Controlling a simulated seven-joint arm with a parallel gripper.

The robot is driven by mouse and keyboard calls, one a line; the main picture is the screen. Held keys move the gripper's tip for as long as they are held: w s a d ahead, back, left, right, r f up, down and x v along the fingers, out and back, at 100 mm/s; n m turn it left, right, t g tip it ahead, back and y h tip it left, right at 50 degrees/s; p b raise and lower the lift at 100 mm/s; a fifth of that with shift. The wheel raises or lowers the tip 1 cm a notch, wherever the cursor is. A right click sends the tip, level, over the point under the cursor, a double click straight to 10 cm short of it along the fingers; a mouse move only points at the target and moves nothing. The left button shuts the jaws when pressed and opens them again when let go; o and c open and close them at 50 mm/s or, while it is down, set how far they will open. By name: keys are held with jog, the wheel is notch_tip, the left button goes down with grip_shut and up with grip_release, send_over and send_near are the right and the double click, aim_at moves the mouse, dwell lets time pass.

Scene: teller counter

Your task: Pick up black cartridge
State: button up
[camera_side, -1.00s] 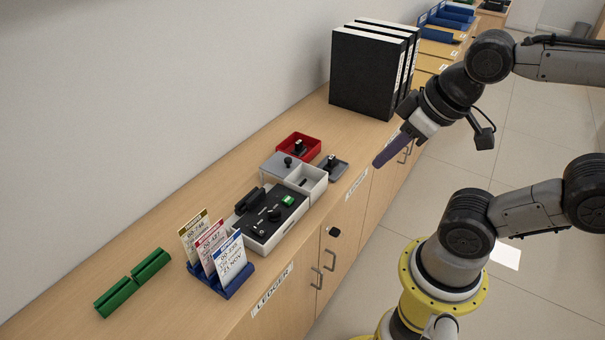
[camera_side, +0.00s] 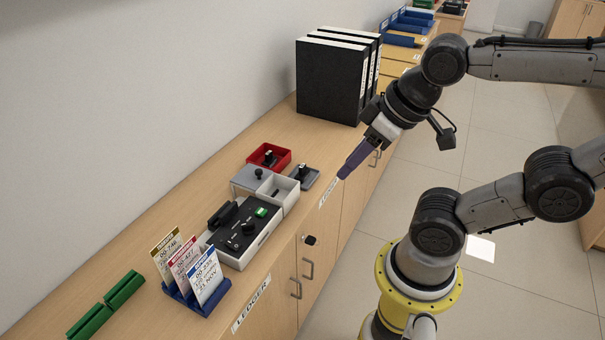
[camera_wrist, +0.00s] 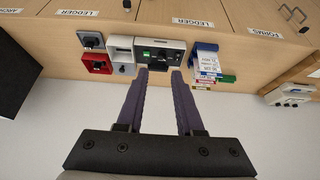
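My gripper (camera_side: 343,174) hangs in front of the counter edge with its purple fingers angled down toward the left. In the wrist view my gripper (camera_wrist: 159,72) has its fingers apart and nothing between them. A long black piece (camera_side: 222,214), possibly the black cartridge, lies along the back of the black-topped device (camera_side: 238,244); I cannot tell for certain what it is. Smaller black pieces stand in the red tray (camera_side: 284,152) and the small grey tray (camera_side: 313,179). In the wrist view the device (camera_wrist: 172,46) lies beyond the fingertips.
A white open box (camera_side: 290,199) and a grey block with a black knob (camera_side: 243,182) stand between device and trays. Black binders (camera_side: 330,80) stand behind. Bare counter lies between binders and trays.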

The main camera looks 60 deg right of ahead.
jog(key=shift+o, duration=0.9)
